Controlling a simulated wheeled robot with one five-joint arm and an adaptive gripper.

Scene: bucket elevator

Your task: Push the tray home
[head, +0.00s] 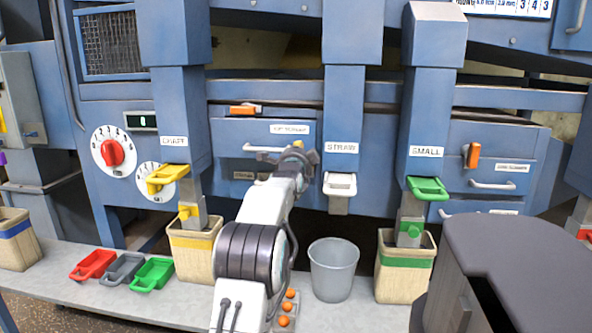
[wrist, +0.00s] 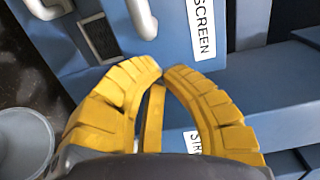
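The likely tray is the blue drawer (head: 228,133) in the centre of the machine, with a white bar handle and a white label. The wrist view shows its blue front (wrist: 178,32), a pale handle (wrist: 142,18) and a label reading "SCREEN". I cannot tell how far it stands out. My gripper (head: 306,154) is in front of its lower right part, beside the STRAW spout. In the wrist view, my yellow fingers (wrist: 163,72) meet nearly tip to tip with nothing between them. Contact with the drawer cannot be judged. An orange latch (head: 244,110) lies sideways above the drawer.
The STRAW spout (head: 341,115) stands right of my gripper, and the CHAFF spout (head: 182,110) to the left. A grey bucket (head: 333,270) and woven bins (head: 404,268) stand below. Further drawers (head: 490,170) sit at right. Red, grey and green scoops (head: 153,275) lie at left.

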